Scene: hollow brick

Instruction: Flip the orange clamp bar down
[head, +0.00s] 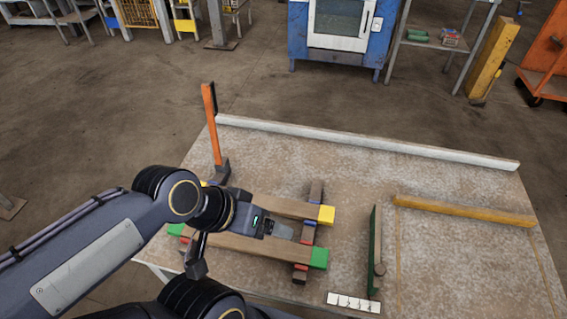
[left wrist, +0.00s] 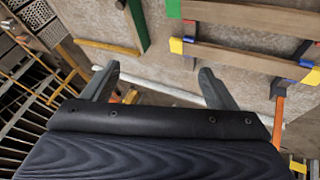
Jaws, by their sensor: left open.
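The orange clamp bar (head: 212,125) stands nearly upright at the table's left edge, on a dark bracket (head: 219,173). It also shows at the right of the left wrist view (left wrist: 278,118). My left gripper (head: 286,231) is to the right of and nearer than the bar, pointing right over the wooden bars. In the left wrist view its two fingers (left wrist: 160,84) are spread apart with nothing gripped between them. It is apart from the orange bar. My right gripper is not visible.
A green upright board (head: 375,245), white rail (head: 370,143) and yellow strip (head: 465,211) are on the table (head: 350,180). Bare tabletop lies behind the bars.

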